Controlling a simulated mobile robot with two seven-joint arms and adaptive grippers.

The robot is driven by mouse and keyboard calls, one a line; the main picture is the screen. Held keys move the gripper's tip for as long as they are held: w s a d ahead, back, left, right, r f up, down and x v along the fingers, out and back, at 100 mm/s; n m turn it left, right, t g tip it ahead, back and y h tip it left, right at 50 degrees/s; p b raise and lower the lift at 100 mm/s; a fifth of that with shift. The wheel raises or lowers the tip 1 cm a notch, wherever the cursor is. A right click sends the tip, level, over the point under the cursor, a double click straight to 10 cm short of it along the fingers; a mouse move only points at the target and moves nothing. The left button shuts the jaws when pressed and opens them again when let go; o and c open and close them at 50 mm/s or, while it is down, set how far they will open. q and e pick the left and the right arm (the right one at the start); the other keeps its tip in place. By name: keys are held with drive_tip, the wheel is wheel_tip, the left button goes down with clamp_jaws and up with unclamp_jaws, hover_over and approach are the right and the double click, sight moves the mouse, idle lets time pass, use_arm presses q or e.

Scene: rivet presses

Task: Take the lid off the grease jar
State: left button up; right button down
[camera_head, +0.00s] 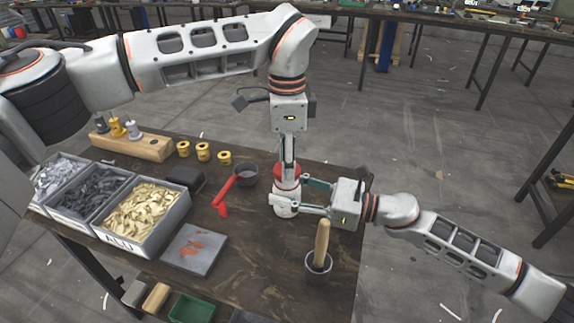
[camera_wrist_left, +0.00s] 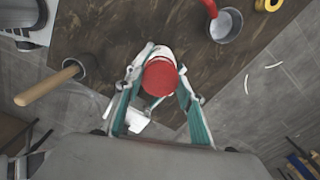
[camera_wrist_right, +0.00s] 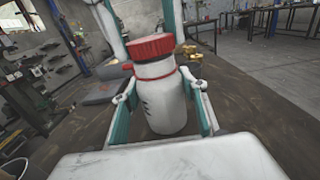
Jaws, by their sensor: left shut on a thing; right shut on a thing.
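The white grease jar (camera_head: 286,207) stands upright near the right edge of the dark table. Its red lid (camera_head: 287,170) is at its top; it also shows in the left wrist view (camera_wrist_left: 160,76) and the right wrist view (camera_wrist_right: 151,46). In the right wrist view a thin red band circles the jar (camera_wrist_right: 163,105) below the lid, with white between. My left gripper (camera_head: 288,165) comes straight down from above and is shut on the lid. My right gripper (camera_head: 290,195) reaches in from the right, level, and is shut around the jar's body.
A dark cup (camera_head: 318,268) with a wooden handle stands in front. Bins of parts (camera_head: 150,240), a grey plate (camera_head: 190,250) and yellow spools (camera_head: 203,151) fill the left side.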

use_arm(q)
drive_tip(key=shift+r, duration=0.3)
drive_tip(key=shift+r, duration=2)
use_arm(e)
drive_tip(key=c, duration=1.1)
unclamp_jaws()
drive_tip(key=shift+d, duration=0.1)
